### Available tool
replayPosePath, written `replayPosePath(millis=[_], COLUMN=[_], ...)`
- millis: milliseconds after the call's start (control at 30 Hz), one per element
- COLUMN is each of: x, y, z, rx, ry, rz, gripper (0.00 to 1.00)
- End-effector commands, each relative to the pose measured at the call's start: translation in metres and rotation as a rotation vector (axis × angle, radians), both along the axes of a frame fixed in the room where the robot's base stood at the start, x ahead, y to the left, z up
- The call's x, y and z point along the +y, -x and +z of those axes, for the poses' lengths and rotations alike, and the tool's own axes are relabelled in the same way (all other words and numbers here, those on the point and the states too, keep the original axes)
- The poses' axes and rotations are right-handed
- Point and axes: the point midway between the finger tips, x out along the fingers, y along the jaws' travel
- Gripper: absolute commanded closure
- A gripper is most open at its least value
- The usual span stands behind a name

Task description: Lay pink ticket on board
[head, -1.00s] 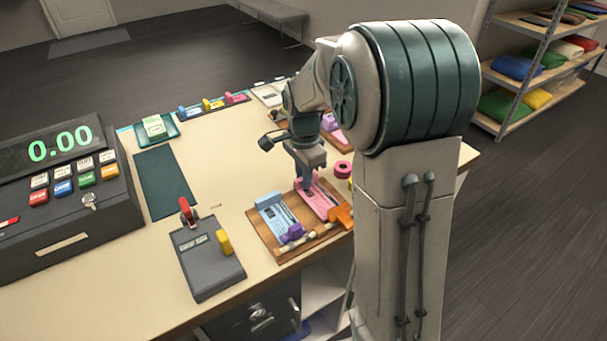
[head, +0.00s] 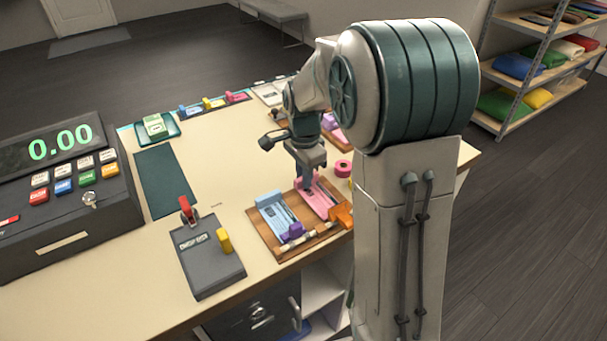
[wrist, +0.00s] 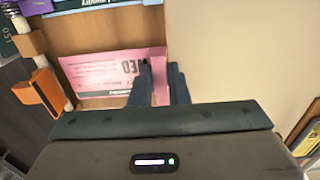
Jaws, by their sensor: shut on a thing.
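The pink ticket (wrist: 100,75) lies flat along the wooden board (wrist: 120,35) in the wrist view, its printed face up. In the head view the pink ticket (head: 318,198) is on the right half of the board (head: 268,240), beside the blue ticket (head: 276,217). My gripper (wrist: 160,72) is shut on the pink ticket's end near the board's edge. In the head view my gripper (head: 306,180) points down at the ticket's far end. Whether the whole ticket touches the board I cannot tell.
An orange clip (head: 341,215) and a purple clip (head: 292,232) sit at the board's near edge. Pink tape (head: 343,168) stands just beyond the board. A dark grey device (head: 207,262) and a cash register (head: 65,200) are left.

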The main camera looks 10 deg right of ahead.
Motion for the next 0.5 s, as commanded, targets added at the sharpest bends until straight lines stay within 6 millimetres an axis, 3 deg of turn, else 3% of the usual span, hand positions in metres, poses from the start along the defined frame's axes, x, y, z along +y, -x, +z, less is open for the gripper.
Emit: replayPosePath(millis=[433, 467, 500], x=[0.0001, 0.0001, 0.0001], y=[-0.0001, -0.0001, -0.0001], z=[-0.0018, -0.0018, -0.0018], rx=[0.000, 0.000, 0.000], ry=[0.000, 0.000, 0.000], rz=[0.000, 0.000, 0.000], gripper=[1.00, 0.79, 0.68])
